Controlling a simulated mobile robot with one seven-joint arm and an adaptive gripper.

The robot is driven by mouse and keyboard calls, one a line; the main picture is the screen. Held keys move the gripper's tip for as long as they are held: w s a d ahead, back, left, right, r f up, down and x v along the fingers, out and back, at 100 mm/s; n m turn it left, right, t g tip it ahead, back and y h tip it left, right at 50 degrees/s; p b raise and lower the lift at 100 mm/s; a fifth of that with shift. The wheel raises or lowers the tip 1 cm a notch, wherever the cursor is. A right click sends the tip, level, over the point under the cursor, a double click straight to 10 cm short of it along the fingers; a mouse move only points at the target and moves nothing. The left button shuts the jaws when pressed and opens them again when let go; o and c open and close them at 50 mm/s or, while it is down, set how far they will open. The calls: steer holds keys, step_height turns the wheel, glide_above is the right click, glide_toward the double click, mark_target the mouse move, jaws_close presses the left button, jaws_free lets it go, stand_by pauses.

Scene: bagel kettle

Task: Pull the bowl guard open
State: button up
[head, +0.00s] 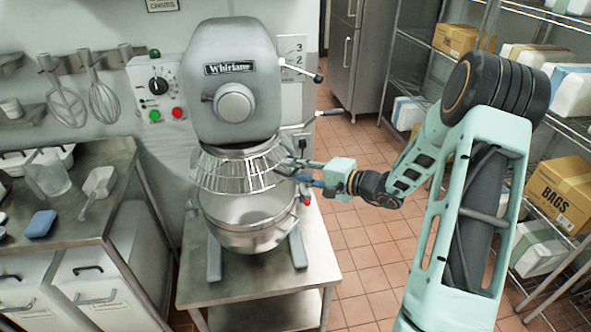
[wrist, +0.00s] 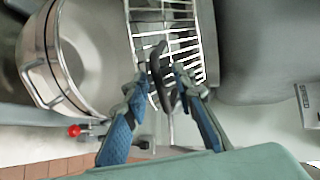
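The bowl guard (head: 240,168) is a wire cage around the top of the steel mixer bowl (head: 253,221), below the mixer head. Its bars also show in the wrist view (wrist: 185,42), with the bowl (wrist: 92,40) to the left. My gripper (head: 290,168) is at the right side of the guard. In the wrist view, its two blue-padded fingers (wrist: 160,80) stand apart, with a dark handle (wrist: 156,62) on the guard between their tips. I cannot tell if either finger touches the handle.
A red-knobbed lever (wrist: 73,131) is close to my fingers, by the bowl's right side. The mixer head (head: 232,80) is above the guard. A steel worktable (head: 120,165) stands left and a shelf with boxes (head: 555,195) right. Tiled floor (head: 365,255) is clear between.

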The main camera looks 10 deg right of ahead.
jaws_close()
